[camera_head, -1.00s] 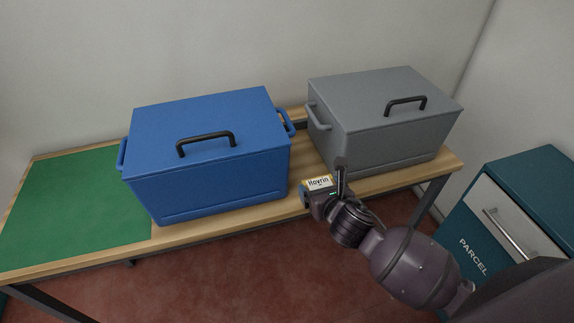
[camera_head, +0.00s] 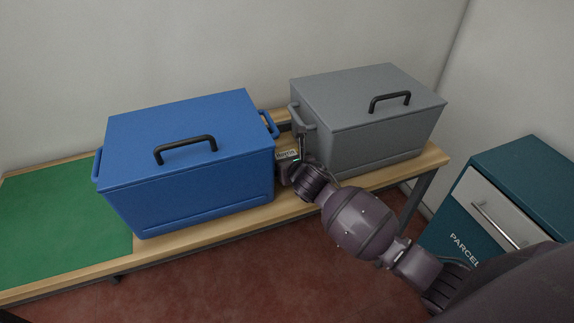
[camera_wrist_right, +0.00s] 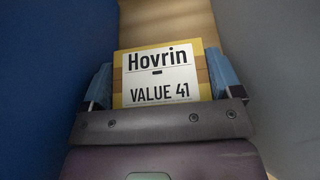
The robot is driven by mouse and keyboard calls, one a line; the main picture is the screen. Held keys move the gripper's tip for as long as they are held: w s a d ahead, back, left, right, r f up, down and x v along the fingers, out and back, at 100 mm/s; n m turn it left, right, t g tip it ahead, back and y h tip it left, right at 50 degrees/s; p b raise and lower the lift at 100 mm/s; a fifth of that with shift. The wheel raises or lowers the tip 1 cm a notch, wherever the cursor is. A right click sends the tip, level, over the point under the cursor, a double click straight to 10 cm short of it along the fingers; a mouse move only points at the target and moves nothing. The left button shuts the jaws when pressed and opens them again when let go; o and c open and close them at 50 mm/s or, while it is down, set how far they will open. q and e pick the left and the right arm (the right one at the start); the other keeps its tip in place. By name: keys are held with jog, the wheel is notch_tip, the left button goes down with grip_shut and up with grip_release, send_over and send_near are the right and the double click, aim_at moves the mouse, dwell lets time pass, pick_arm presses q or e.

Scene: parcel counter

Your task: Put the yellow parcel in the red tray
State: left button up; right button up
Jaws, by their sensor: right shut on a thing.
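My right gripper (camera_head: 288,160) is between the blue box (camera_head: 205,190) and the grey box (camera_head: 375,140), low over the wooden table. It is shut on the yellow parcel (camera_head: 284,155), which has a white label reading "Hovrin". In the right wrist view the yellow parcel (camera_wrist_right: 202,70) sits between the two blue finger pads of the right gripper (camera_wrist_right: 160,88), and the label also reads "VALUE 41". I cannot tell whether the parcel touches the table. No red tray shows in these frames. My left gripper is not in view.
The blue box and the grey box are lidded, with black top handles and side handles facing the narrow gap. A green mat (camera_head: 60,222) covers the table's left end, clear of objects. A teal parcel cabinet (camera_head: 515,170) stands at the right.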

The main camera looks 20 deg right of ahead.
jog(key=shift+f, duration=0.9)
jog(key=o, duration=0.8)
